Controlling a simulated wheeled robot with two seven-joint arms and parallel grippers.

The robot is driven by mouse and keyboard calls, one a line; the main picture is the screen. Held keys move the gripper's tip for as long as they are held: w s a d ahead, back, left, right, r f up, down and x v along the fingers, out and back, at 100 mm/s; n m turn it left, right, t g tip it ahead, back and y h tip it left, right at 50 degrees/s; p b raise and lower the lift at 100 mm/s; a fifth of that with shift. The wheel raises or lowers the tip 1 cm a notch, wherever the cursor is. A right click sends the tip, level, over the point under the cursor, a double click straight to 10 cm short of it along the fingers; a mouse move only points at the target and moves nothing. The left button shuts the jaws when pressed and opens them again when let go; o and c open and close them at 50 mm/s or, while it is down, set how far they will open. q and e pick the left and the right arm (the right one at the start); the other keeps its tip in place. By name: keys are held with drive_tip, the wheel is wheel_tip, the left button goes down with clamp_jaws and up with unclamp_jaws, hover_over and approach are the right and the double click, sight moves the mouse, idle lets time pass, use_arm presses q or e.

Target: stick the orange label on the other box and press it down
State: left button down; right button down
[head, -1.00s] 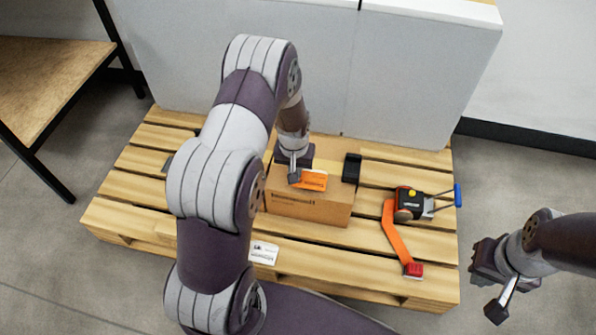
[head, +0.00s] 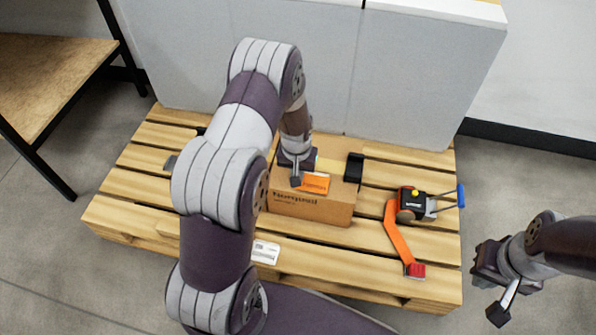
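The orange label (head: 315,183) lies at the top front edge of a cardboard box (head: 310,206) on the pallet. My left gripper (head: 298,176) is at the label's left end, low over the box top. Its fingers are small and partly hidden, so I cannot tell whether they are open or shut, or whether the label is stuck flat. My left arm hides the area left of the box, and no second box shows clearly. My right gripper (head: 486,297) hangs at the lower right, off the pallet, with its fingers apart and empty.
A black object (head: 353,167) sits at the box's right side. An orange strap tool (head: 410,205) with a blue handle lies on the pallet (head: 345,284) to the right. A white label card (head: 265,252) lies at the front. Grey panels (head: 420,80) stand behind.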

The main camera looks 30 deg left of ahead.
use_arm(q)
drive_tip(key=shift+f, duration=0.2)
idle(0.6)
drive_tip(key=c, duration=1.2)
unclamp_jaws()
wheel_tip(320, 180, up, 7)
drive_tip(key=p, duration=0.7)
drive_tip(key=shift+r, duration=0.1)
